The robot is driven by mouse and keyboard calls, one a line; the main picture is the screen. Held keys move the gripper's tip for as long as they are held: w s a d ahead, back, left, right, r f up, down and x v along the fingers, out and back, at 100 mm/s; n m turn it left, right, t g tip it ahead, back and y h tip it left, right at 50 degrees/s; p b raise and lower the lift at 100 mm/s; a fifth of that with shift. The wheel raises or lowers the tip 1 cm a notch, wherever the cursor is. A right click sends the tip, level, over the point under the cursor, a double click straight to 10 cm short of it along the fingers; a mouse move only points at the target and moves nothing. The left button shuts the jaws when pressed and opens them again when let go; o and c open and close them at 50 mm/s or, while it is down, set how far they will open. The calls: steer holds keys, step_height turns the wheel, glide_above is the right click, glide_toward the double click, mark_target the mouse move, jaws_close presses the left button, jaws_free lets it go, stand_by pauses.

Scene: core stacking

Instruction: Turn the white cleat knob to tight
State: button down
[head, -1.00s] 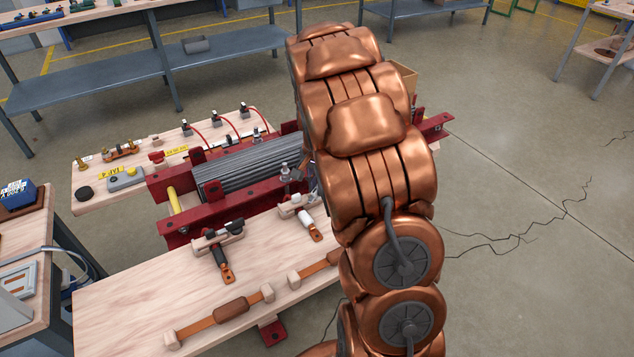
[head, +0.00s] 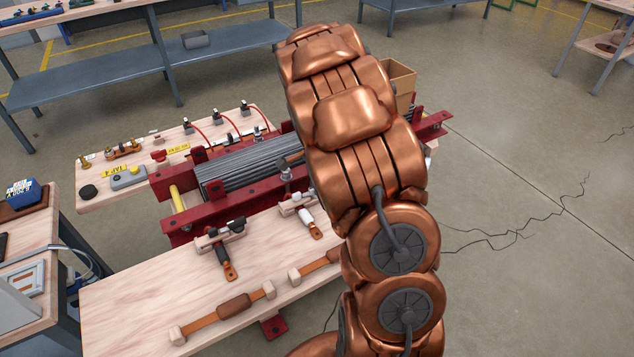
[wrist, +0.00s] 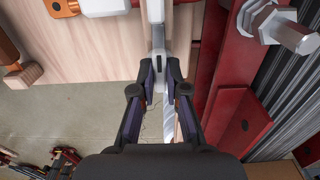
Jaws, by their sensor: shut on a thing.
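The white cleat knob (wrist: 157,42) shows in the wrist view as a pale, narrow piece running down between my fingers. My gripper (wrist: 160,78) is shut on it, with one dark finger on each side. The fingers hide the lower part of the knob. In the head view, the white-knob cleat (head: 291,207) sits on the front wooden board, beside the red frame. A white-sleeved cable end (head: 306,217) with a copper lug lies under it. My copper-coloured arm hides my gripper in the head view.
A similar cleat with a black knob (head: 238,224) stands to the left. The red frame (head: 200,222) with grey ribbed bars runs close beside my gripper. A large bolt (wrist: 290,32) projects from it in the wrist view. A brown strap (head: 233,307) lies along the front board.

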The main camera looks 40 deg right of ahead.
stand_by(0.3)
steer(key=c, duration=1.2)
jaws_free()
step_height(320, 180, up, 12)
steer(key=s+a+r+n+p, duration=0.4)
steer(key=s+a+n, duration=0.2)
steer(key=s, duration=0.4)
steer(key=s+a+r+n+g+p, duration=0.1)
steer(key=s+a+r+n+p, duration=0.3)
steer(key=s+a+n, duration=0.2)
steer(key=s+a+r+n+p, duration=0.4)
steer(key=s+a+n, duration=0.3)
steer(key=s, duration=0.7)
steer(key=shift+s+a+r+g, duration=0.25)
steer(key=shift+a+r+g, duration=0.25)
steer(key=shift+a, duration=0.45)
